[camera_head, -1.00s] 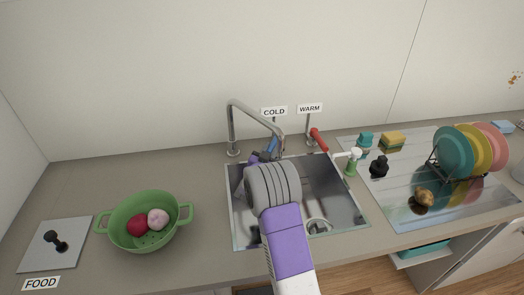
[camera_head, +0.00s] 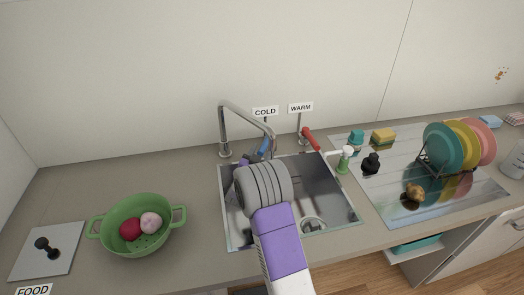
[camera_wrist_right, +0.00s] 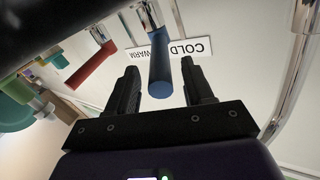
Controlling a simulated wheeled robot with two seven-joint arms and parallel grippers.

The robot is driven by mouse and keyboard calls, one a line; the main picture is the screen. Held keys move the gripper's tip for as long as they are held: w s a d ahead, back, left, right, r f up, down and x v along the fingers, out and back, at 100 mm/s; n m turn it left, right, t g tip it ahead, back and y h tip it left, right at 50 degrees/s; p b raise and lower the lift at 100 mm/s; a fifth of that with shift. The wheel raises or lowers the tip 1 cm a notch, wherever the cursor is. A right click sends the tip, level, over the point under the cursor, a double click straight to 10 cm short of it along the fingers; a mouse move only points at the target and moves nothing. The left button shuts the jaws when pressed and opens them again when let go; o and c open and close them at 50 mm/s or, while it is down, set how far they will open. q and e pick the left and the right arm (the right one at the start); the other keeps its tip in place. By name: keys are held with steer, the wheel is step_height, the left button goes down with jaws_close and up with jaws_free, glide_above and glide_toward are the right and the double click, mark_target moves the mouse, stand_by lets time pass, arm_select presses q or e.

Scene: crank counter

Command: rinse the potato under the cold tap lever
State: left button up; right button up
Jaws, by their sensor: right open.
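The cold tap lever is a blue bar (camera_head: 263,146) beside the faucet under the COLD sign; it also shows large in the right wrist view (camera_wrist_right: 160,70). My right gripper (camera_wrist_right: 160,66) is open, its two black fingers on either side of the lever's end in that view. I cannot tell whether the lever is deep between them. In the head view my wrist hides most of this gripper. A brown, rounded thing that looks like the potato (camera_head: 414,193) lies on the shiny drainboard (camera_head: 382,213), apart from the gripper. My left gripper is not in view.
The faucet (camera_head: 223,132) arches over the steel sink (camera_head: 330,197). The red warm lever (camera_head: 311,139) is just right. A green colander (camera_head: 165,240) with two round items stands left. A soap bottle (camera_head: 343,163), sponges (camera_head: 383,136) and a plate rack (camera_head: 444,147) stand right.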

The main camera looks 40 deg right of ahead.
steer(key=v, duration=0.6)
steer(key=shift+p, duration=0.3)
steer(key=shift+s+a, duration=0.1)
